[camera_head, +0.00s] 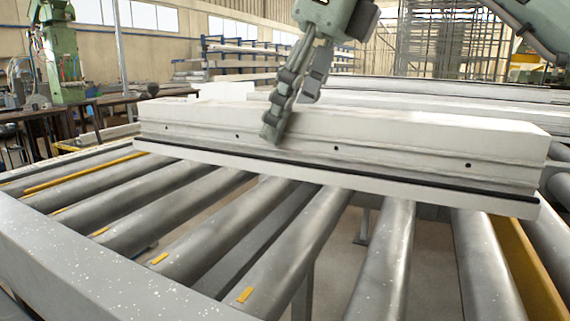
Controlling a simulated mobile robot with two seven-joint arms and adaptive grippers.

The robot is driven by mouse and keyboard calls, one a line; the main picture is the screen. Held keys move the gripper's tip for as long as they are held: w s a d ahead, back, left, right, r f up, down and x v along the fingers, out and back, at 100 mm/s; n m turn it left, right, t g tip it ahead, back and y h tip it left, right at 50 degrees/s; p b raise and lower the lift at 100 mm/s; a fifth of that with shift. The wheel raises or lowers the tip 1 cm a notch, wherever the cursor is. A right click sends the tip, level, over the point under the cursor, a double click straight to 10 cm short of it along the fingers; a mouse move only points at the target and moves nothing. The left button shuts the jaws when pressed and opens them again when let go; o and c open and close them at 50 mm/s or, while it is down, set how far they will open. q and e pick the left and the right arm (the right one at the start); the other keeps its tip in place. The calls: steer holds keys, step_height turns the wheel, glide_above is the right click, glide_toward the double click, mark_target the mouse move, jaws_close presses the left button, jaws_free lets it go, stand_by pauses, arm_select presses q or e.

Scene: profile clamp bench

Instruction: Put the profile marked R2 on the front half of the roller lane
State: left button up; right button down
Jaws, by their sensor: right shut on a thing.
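A long white profile (345,147) with a dark strip along its lower edge and several small holes in its near face lies crosswise over the roller lane (215,215). No R2 mark can be read on it. My right gripper (291,112) comes from above and is shut on the profile left of its middle, one finger on the near face, the other behind the top edge. I cannot tell whether the profile touches the rollers or hangs just above them. My left gripper is not in view.
The near rollers are bare, some with yellow marks. A grey side rail (105,265) runs along the lane's left front. More pale profiles (440,101) lie behind the held one. A green machine (60,50) stands at the back left, and racks (265,52) stand farther back.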

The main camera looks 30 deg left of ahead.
mark_target(286, 158)
steer(key=shift+s+d+f, duration=0.2)
steer(key=shift+s+f, duration=0.15)
steer(key=shift+s, duration=0.3)
steer(key=shift+s+d+f, duration=0.15)
steer(key=shift+s+f, duration=0.2)
steer(key=shift+s, duration=0.25)
steer(key=shift+f, duration=0.3)
step_height(286, 158, down, 2)
steer(key=shift+f, duration=0.7)
steer(key=c, duration=1)
jaws_free()
steer(key=shift+f, duration=0.15)
steer(key=o, duration=0.4)
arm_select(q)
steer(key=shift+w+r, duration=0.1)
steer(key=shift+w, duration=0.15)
